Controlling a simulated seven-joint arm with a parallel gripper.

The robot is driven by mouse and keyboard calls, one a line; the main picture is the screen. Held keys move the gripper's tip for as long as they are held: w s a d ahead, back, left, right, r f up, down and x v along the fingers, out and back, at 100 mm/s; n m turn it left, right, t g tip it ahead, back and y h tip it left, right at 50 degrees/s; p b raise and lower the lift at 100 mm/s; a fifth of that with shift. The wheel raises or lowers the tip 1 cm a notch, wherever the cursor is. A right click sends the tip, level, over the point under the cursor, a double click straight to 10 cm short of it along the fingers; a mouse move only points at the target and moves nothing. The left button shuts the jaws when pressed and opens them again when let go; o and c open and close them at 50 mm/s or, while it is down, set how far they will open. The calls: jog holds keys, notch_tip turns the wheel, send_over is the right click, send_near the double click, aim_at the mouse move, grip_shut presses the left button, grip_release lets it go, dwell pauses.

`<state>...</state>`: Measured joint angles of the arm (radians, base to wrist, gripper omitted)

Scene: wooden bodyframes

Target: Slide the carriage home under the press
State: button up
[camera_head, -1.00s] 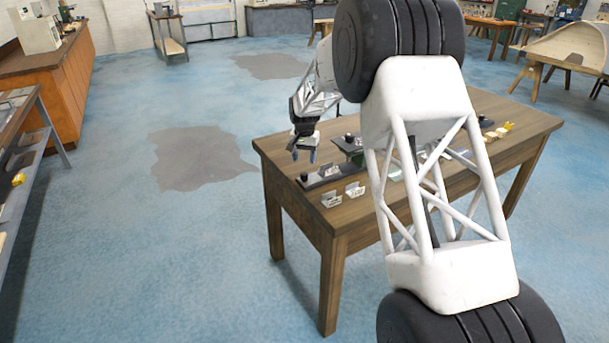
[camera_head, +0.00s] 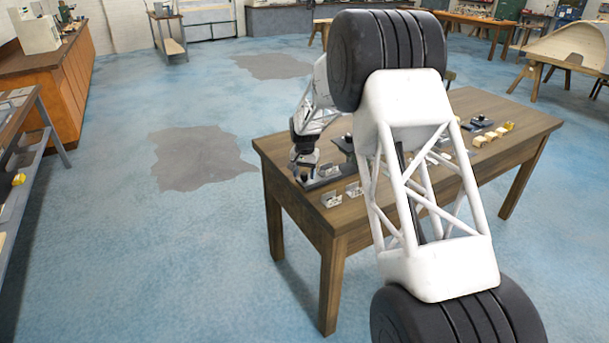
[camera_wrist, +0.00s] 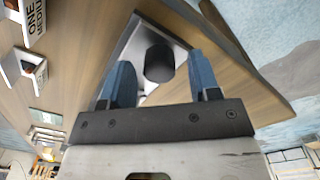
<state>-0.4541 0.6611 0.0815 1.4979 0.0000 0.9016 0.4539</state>
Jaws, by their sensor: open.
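My gripper (camera_head: 303,172) is low at the left end of the wooden table. In the wrist view its two blue fingers (camera_wrist: 160,66) are open, one on each side of a dark round knob (camera_wrist: 159,61). I cannot tell whether either finger touches it. The knob stands on a light grey plate (camera_wrist: 133,43), which appears to be the carriage. In the head view a grey base (camera_head: 326,179) runs right from the gripper, and the gripper mostly hides the knob. A dark plate-like part (camera_head: 342,144), perhaps of the press, is behind; my arm hides much there.
Two small label holders (camera_head: 331,200) stand along the front edge of the table (camera_head: 375,215). Small yellowish blocks (camera_head: 482,141) lie to the right. The floor around the table is clear.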

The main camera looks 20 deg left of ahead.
jog(key=shift+f, duration=0.4)
grip_shut()
